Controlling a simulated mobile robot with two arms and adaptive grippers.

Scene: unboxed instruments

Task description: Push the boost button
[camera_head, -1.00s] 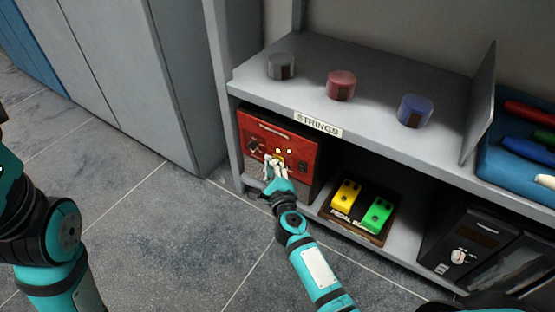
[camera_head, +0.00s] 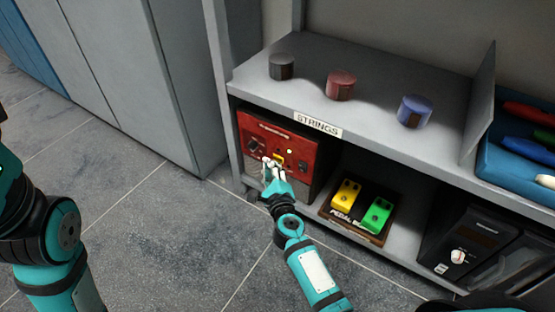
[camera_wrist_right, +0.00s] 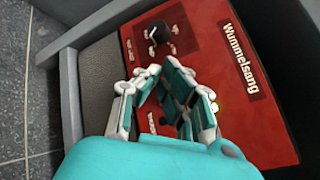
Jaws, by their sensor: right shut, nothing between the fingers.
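The red amplifier (camera_head: 304,148) stands on the lower shelf, at its left end. Its red panel also fills much of the right wrist view (camera_wrist_right: 205,50), with a black knob (camera_wrist_right: 157,33) and "Wummelsang" lettering. My right gripper (camera_head: 268,161) is at the front of this panel, shut and empty. In the right wrist view its fingers (camera_wrist_right: 160,73) lie over the panel and cover part of it. I cannot make out which control is the boost button, or contact.
The upper shelf (camera_head: 375,90) overhangs the amplifier and holds grey, red and blue round containers. A pedal board (camera_head: 345,222) with yellow and green pedals sits right of the amplifier. A dark appliance (camera_head: 465,245) stands further right. The floor (camera_head: 160,235) in front is clear.

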